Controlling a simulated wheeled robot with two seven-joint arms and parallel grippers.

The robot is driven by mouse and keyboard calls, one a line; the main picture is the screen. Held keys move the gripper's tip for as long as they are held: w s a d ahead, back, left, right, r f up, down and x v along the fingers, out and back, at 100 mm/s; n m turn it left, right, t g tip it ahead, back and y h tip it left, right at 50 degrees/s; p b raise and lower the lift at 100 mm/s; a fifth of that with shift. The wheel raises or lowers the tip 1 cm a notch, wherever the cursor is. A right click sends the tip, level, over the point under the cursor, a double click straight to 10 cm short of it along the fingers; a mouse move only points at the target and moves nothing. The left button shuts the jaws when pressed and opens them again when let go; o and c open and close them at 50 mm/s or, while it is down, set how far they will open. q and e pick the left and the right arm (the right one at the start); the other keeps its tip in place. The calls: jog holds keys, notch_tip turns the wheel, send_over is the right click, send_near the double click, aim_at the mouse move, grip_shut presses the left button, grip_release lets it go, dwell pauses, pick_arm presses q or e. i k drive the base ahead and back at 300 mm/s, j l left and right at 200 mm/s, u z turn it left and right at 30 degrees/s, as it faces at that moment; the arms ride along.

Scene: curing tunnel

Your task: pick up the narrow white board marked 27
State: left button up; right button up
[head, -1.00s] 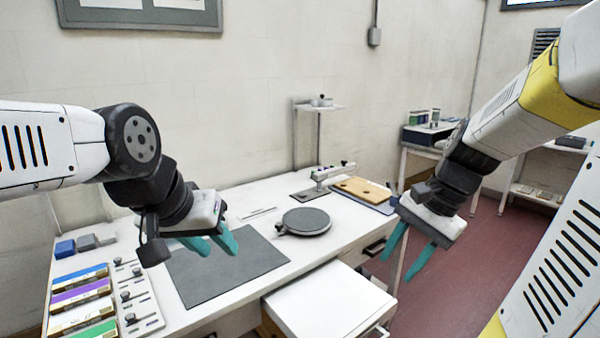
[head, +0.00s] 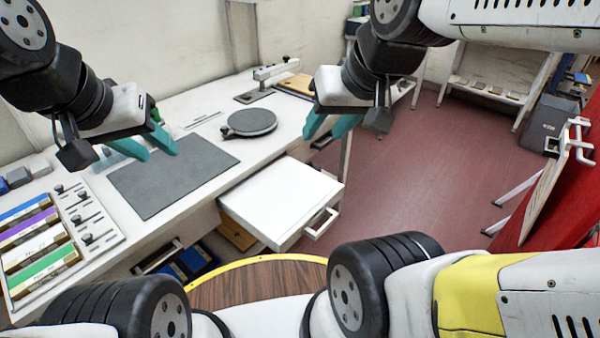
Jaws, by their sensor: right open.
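A narrow white board (head: 36,246) lies in the rack at the far left of the bench, between a purple board and a green board. It has a dark marking that is too small to read for certain. My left gripper (head: 160,153) has its teal fingers apart and empty. It appears above the dark grey mat, to the right of the rack and apart from the white board. My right gripper (head: 324,138) is open and empty, near the bench's right end and far from the board.
A purple board (head: 28,226) and a green board (head: 42,266) flank the white one. Small black-knobbed fittings (head: 88,215) stand right beside the rack. The dark mat (head: 172,176) is bare. A round dark plate (head: 250,122) and an open white drawer (head: 280,192) are further right.

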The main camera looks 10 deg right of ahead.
aim_at(25, 254)
jog(key=u, duration=1.75)
jog(key=i+l+z, duration=0.1)
jog(key=i+z, duration=0.3)
